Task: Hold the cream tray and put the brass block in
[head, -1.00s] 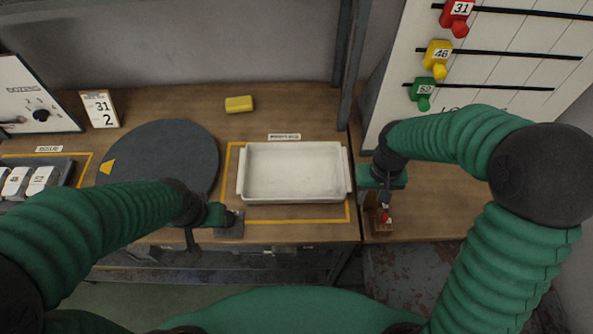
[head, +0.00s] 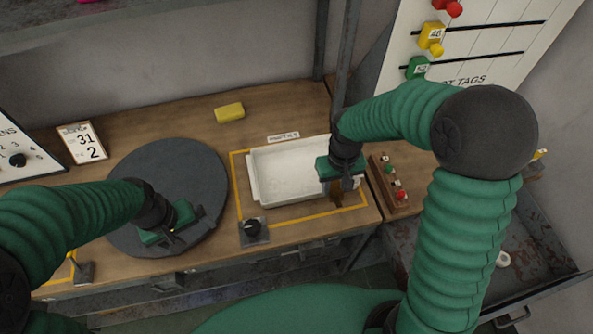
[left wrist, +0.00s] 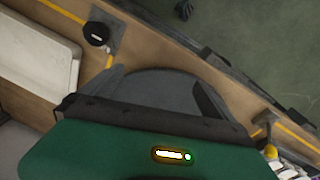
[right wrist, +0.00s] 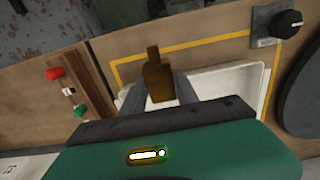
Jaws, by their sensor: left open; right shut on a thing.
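The cream tray (head: 257,190) is a shallow empty-looking rectangular pan on the bench, inside a yellow outline. It also shows in the left wrist view (left wrist: 38,48) and the right wrist view (right wrist: 225,85). My right gripper (head: 341,186) is at the tray's right end and partly hides it. It is shut on the brass block (right wrist: 158,80), a dark golden piece with a narrower neck. The block overlaps the tray's end in the picture; I cannot tell its height. My left gripper (head: 183,222) is open and empty, over the dark round disc, apart from the tray.
The dark round disc (head: 170,165) lies left of the tray. A black knob on a plate (head: 253,231) sits at the tray's front left. A wooden strip with coloured buttons (head: 388,183) lies right of the tray. A yellow block (head: 229,113) lies behind. An open drawer is at right.

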